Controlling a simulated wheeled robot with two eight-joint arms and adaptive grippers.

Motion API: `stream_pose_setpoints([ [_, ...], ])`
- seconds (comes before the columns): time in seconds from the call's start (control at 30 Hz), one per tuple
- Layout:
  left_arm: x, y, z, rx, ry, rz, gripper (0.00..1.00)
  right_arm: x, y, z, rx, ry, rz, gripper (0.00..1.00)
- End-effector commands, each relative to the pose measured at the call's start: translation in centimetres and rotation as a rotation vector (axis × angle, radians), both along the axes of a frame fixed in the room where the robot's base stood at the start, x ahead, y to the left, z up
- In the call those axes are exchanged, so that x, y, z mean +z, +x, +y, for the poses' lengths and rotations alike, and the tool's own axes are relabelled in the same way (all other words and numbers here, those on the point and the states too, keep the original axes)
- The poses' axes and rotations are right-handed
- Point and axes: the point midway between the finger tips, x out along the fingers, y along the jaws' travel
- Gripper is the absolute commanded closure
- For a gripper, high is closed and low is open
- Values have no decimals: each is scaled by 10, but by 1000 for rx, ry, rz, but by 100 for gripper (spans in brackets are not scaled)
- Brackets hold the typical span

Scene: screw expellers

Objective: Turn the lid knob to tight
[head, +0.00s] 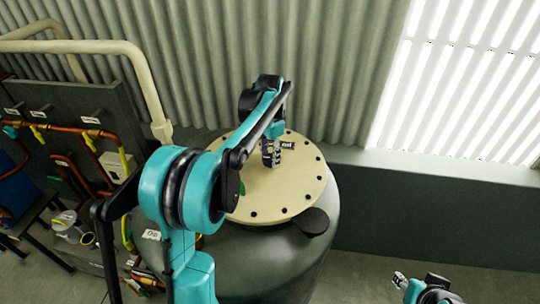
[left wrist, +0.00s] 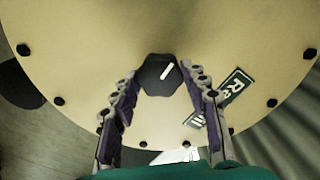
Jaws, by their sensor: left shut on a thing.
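The lid (head: 300,165) is a round beige plate with black bolts around its rim, on top of a dark green tank (head: 275,262). The black lid knob (left wrist: 160,77) stands at the lid's middle, with a white line pointing up and to the right in the left wrist view. My left gripper (left wrist: 159,82) reaches down over the lid with one finger on each side of the knob, shut on it. It also shows in the head view (head: 270,153), where it hides the knob. My right gripper (head: 399,279) is at the lower right, away from the tank; its fingers are too small to judge.
A black label (left wrist: 236,86) with white lettering lies on the lid beside the right-hand finger. A dark round part (head: 311,221) sticks out at the lid's front edge. Pipes and a panel (head: 75,110) stand at the left, and a low ledge (head: 430,200) runs behind at the right.

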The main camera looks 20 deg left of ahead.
Motion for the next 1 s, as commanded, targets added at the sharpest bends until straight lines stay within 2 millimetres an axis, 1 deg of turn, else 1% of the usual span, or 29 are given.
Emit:
stream_pose_setpoints([
  [0.17, 1, 0, 1, 0, 2, -1, 84, 0, 0, 0, 0, 0, 0, 60],
  [0.2, 1, 0, 1, 0, 2, -1, 45, 0, 0, 0, 0, 0, 0, 60],
  [0.23, 1, 0, 1, 0, 2, 0, 37, 0, 0, 0, 0, 0, 0, 60],
  [0.27, 1, 0, 1, 0, 1, 0, 34, 0, 0, 0, 0, 0, 0, 60],
  [0.53, 0, 0, 0, 0, 1, 0, 34, 0, 0, 0, 0, 0, 0, 60],
  [0.67, 9, 0, 0, 1, 1, 1, 34, 0, 0, 0, 0, 0, 0, 60],
  [0.77, 25, 0, 0, 1, 0, 0, 34, 0, 0, 0, 0, 0, 0, 60],
  [1.0, 78, -1, 1, 1, 1, -1, 34, 0, 0, 0, 0, 0, 0, 60],
])
